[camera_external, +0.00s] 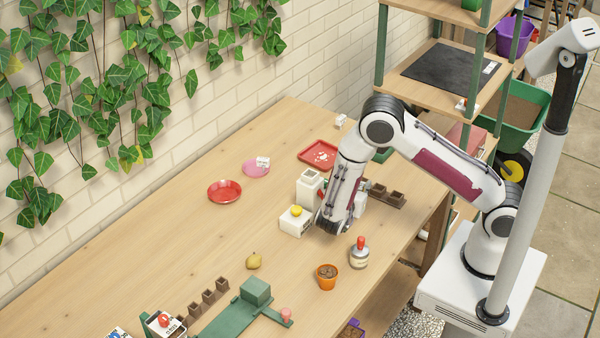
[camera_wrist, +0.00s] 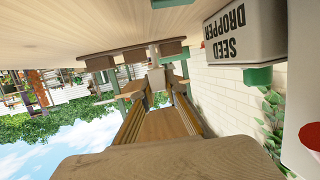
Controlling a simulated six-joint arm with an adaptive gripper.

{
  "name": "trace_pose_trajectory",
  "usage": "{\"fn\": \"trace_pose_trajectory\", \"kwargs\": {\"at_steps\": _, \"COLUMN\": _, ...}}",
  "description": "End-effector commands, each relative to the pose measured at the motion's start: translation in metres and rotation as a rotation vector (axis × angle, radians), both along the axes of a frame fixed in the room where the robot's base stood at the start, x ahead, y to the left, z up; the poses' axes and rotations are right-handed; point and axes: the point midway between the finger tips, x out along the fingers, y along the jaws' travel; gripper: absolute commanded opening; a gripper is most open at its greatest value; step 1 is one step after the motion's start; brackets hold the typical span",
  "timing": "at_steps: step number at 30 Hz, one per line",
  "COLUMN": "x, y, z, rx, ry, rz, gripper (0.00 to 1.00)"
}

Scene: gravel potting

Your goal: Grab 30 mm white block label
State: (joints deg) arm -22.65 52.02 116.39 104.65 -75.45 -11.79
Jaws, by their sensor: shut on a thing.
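My gripper (camera_external: 331,226) is low over the table at its middle, just right of the cream box (camera_external: 291,226) with a yellow knob-like thing on top. In the wrist view my gripper (camera_wrist: 156,80) is shut on a small pale thing, seemingly the white block (camera_wrist: 156,77); its label cannot be read. The arm hides the grip in the external view. Another small white block (camera_external: 263,161) with dark print is at the pink saucer (camera_external: 254,171), and a further white block (camera_external: 341,121) is at the table's back edge.
The seed dropper (camera_wrist: 244,35) stands close by at the gripper's side. An orange pot (camera_external: 327,277) and a red-topped bottle (camera_external: 359,254) stand in front. A red dish (camera_external: 224,192) and red tray (camera_external: 319,153) lie behind.

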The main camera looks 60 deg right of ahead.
Motion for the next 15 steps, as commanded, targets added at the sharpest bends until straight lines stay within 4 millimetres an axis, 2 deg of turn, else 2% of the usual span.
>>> {"fn": "trace_pose_trajectory", "kwargs": {"at_steps": 15, "x": 0.0, "y": 0.0, "z": 0.058, "rx": 0.002, "ry": -0.004, "rz": 0.0, "gripper": 0.0}}
